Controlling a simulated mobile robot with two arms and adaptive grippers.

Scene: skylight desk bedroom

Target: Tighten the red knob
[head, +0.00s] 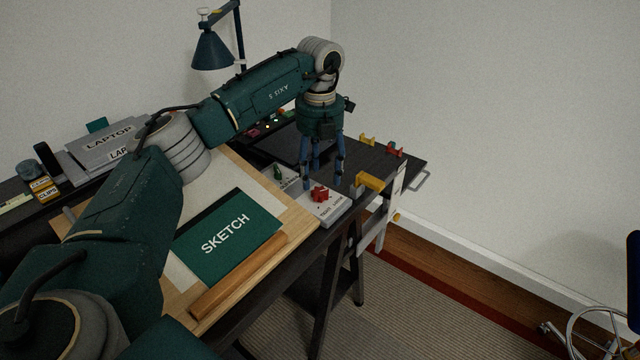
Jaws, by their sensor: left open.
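The red knob (320,194) sits on a light grey panel (334,213) at the desk's front edge, with small unreadable lettering beside it. My left gripper (322,181) comes down from above with its blue fingers spread. The fingertips are just above and behind the knob in the picture; I cannot tell whether they touch it. The gripper holds nothing that I can see. A green knob-like part (278,172) stands on the panel's far part, left of the fingers. My right gripper is not in view.
A drawing board (296,222) with a green SKETCH pad (228,232) lies left of the panel. Yellow clamps (369,181) stand at the desk edge on the right. A blue desk lamp (211,50) stands behind. Laptop boxes (104,141) lie far left. The floor right of the desk is mostly free.

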